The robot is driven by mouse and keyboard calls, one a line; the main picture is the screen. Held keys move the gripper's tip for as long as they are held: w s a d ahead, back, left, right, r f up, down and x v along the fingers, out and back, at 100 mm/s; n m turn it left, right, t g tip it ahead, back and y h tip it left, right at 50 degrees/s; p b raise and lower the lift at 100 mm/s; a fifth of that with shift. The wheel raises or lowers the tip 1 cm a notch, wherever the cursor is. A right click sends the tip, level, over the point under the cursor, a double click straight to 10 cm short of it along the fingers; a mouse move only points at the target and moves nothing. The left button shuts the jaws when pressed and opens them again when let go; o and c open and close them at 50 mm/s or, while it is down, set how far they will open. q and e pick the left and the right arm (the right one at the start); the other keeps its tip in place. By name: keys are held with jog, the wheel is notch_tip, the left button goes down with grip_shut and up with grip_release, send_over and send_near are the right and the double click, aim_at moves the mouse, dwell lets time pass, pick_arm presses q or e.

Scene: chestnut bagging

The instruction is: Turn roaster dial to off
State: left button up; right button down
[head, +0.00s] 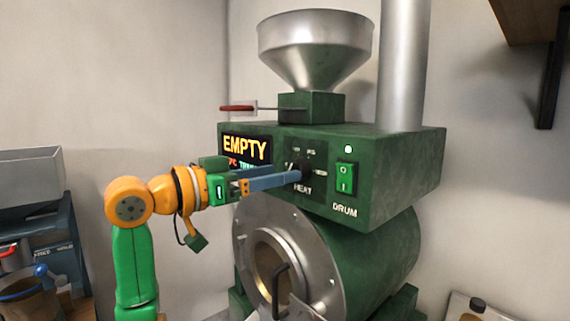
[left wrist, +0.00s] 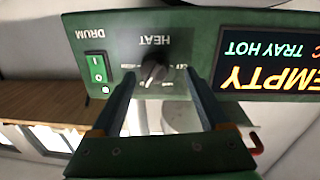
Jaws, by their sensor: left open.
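The green roaster (head: 400,165) has a black HEAT dial (head: 305,168) on its front panel. In the left wrist view, which shows the panel upside down, the dial (left wrist: 153,71) sits between my fingertips, with small labels around it. My left gripper (head: 294,173) is open, its two blue fingers reaching to the panel on either side of the dial. In the left wrist view, the gripper (left wrist: 160,76) shows a gap between each finger and the knob. The labels are too small to read surely, so I cannot tell the dial's setting. My right gripper is not in view.
A lit green DRUM switch (head: 346,177) is right of the dial. The display (head: 247,148) reads EMPTY and TRAY HOT. Above are a metal hopper (head: 314,45) with a red-handled lever (head: 238,108) and a flue pipe (head: 404,60). The round drum front (head: 250,245) is below.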

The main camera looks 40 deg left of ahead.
pick_arm(q)
jog(key=shift+w+d, duration=0.75)
jog(key=shift+w, duration=0.15)
jog(key=shift+s+a, duration=0.1)
jog(key=shift+a, duration=0.1)
jog(key=c, duration=0.7)
grip_shut()
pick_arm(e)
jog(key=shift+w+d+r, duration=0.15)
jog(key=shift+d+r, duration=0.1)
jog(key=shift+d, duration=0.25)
